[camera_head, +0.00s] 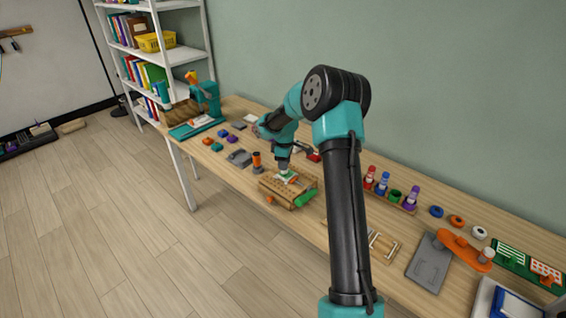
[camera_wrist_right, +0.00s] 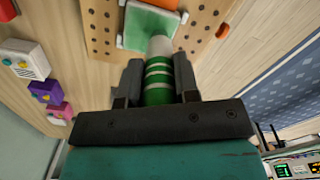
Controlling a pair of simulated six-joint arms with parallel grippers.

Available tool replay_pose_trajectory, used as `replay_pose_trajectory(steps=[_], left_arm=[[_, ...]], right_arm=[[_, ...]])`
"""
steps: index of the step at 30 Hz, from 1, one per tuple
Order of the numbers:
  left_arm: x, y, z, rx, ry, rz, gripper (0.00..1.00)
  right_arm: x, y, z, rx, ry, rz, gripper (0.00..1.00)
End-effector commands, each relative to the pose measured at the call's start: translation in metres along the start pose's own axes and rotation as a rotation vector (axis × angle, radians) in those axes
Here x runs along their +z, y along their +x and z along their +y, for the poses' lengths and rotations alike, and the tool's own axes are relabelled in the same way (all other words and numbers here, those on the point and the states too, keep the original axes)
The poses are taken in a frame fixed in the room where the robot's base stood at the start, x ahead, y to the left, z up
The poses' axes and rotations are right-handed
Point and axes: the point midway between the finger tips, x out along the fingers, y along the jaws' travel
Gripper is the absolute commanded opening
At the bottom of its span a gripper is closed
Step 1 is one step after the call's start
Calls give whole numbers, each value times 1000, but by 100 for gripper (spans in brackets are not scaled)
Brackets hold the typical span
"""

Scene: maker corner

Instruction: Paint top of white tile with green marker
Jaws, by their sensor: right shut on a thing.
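My right gripper (camera_wrist_right: 157,85) is shut on the green marker (camera_wrist_right: 158,90), which has white stripes and a pale front end. The marker points at the tile (camera_wrist_right: 135,38), whose top shows green with a pale border; the marker's front end overlaps the tile's edge, and I cannot tell whether the tip touches. The tile lies on a wooden pegboard (camera_wrist_right: 101,12) with rows of holes. In the head view the right gripper (camera_head: 284,167) is above the tile (camera_head: 289,179) on the pegboard (camera_head: 275,187). My left gripper is not in view.
A rack (camera_head: 407,207) at the right holds red, blue and purple markers and a shorter green piece. An orange clamp-like tool (camera_head: 463,247) lies over a grey plate (camera_head: 427,265). A small dark and orange post (camera_head: 257,161) stands left of the pegboard.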

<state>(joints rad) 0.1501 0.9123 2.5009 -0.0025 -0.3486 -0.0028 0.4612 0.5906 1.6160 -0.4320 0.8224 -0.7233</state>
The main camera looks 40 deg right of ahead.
Motion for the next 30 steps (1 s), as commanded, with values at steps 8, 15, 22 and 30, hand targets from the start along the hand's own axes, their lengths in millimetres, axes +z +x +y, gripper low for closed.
replay_pose_trajectory(steps=[8, 15, 22, 30], left_arm=[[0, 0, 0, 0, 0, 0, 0], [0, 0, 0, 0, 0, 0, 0], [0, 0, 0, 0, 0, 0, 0], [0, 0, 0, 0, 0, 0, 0]], right_arm=[[1, 0, 0, -1, 0, -1, 10], [8, 0, -3, 0, 1, 0, 10], [12, 0, -5, 0, 0, 0, 10], [12, 0, -5, 0, 0, 0, 10]])
